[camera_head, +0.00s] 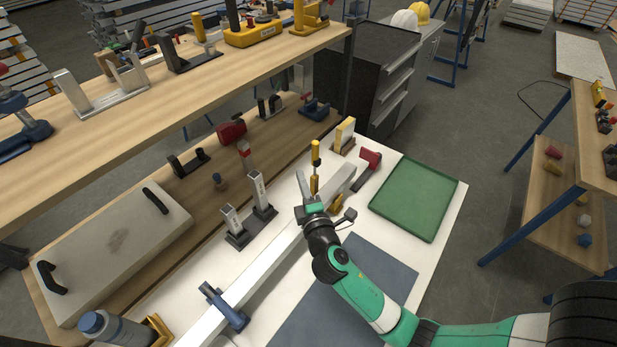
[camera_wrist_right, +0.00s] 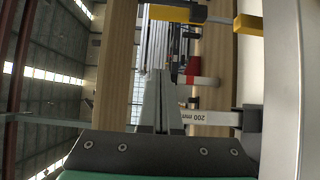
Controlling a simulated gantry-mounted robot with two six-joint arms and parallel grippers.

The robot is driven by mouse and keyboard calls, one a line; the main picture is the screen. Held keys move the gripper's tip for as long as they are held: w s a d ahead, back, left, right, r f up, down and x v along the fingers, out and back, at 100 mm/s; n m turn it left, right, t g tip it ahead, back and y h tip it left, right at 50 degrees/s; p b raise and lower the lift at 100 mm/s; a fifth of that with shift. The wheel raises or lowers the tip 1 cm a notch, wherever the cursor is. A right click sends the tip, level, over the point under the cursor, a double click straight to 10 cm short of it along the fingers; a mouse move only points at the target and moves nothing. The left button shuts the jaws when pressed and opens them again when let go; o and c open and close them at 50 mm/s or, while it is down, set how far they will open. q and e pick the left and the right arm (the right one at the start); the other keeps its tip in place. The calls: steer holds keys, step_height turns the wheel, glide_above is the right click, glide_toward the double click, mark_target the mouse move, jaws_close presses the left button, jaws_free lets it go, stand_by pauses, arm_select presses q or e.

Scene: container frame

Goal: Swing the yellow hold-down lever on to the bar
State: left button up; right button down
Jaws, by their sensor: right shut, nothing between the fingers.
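The yellow hold-down lever (camera_head: 315,167) stands upright by the far end of the bar, with a dark band on it. The pale metal bar (camera_head: 250,277) runs lengthwise along the white table. My right gripper (camera_head: 302,180) is beside the lever on its left, above the bar, with its fingers shut and empty. In the right wrist view the closed fingertips (camera_wrist_right: 158,72) point towards the lever (camera_wrist_right: 180,13), which lies across the top of the picture, apart from them. The bar (camera_wrist_right: 285,90) shows at the right edge there. My left gripper is not in view.
Metal posts (camera_head: 262,198) stand left of the bar, one labelled 200 mm. A blue clamp (camera_head: 225,306) sits across its near part. A red-handled tool (camera_head: 370,162) and green tray (camera_head: 412,199) lie to the right. A wooden shelf (camera_head: 170,75) overhangs the left side.

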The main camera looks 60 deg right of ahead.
mark_target(316, 159)
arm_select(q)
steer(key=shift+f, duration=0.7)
arm_select(e)
steer(key=shift+s+d+f, duration=0.1)
steer(key=shift+f, duration=0.35)
steer(key=shift+s+d+f, duration=0.1)
steer(key=shift+f, duration=0.3)
steer(key=shift+w, duration=0.1)
steer(key=b+x, duration=0.3)
steer(key=x, duration=0.7)
arm_select(q)
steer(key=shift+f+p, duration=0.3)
steer(key=shift+p, duration=0.75)
arm_select(e)
steer(key=s, duration=0.1)
steer(key=s+d, duration=0.1)
steer(key=s, duration=0.1)
steer(key=shift+s+d, duration=0.35)
steer(key=shift+s, duration=0.05)
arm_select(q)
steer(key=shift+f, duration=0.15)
